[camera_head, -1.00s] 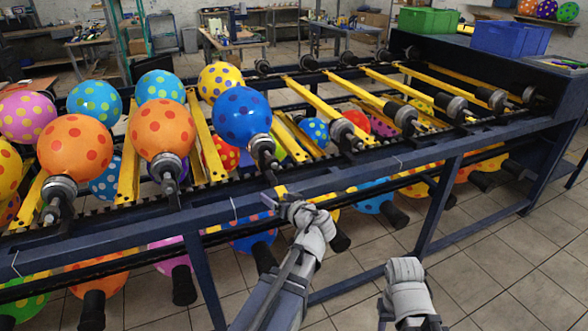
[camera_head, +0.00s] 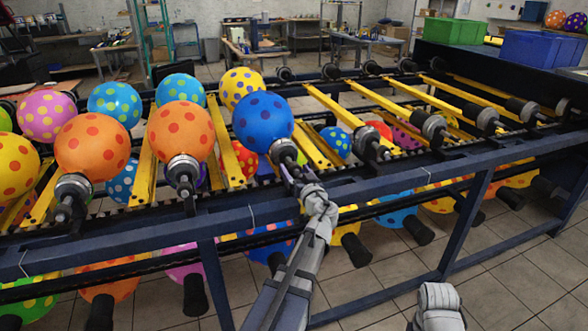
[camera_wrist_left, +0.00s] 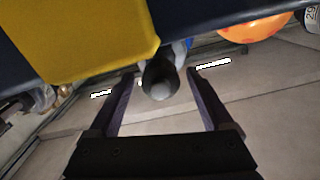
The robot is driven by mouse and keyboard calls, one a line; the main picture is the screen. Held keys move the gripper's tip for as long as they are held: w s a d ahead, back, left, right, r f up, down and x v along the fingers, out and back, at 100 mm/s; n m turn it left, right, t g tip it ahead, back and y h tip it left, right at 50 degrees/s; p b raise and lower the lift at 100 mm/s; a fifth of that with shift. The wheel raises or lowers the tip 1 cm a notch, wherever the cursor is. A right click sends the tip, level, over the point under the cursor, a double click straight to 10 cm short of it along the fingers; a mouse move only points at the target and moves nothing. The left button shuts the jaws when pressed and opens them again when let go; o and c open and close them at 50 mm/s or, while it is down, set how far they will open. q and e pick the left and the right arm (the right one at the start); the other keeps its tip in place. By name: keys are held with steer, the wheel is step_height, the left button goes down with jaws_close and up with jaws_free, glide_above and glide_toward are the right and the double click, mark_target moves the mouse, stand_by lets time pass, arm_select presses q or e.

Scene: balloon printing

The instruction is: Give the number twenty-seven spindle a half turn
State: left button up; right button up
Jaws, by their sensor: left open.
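The spindle (camera_head: 286,156) under the blue purple-dotted balloon (camera_head: 262,120) stands at the rack's front row. My left gripper (camera_head: 289,178) is just below and in front of this spindle. In the left wrist view my left gripper (camera_wrist_left: 160,76) is open, with its two fingers apart on either side of a dark spindle end (camera_wrist_left: 160,80) with a grey tip. The fingers do not visibly touch it. My right arm shows at the lower right of the head view, but its gripper does not.
The rack's dark front rail (camera_head: 350,190) runs under my left wrist. A yellow bar (camera_wrist_left: 90,40) fills the upper left of the wrist view. An orange dotted balloon (camera_head: 181,130) stands to the left. Empty spindles (camera_head: 432,127) are to the right. Balloons hang below.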

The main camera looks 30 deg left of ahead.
arm_select(q)
steer(key=shift+x, duration=0.8)
jaws_close()
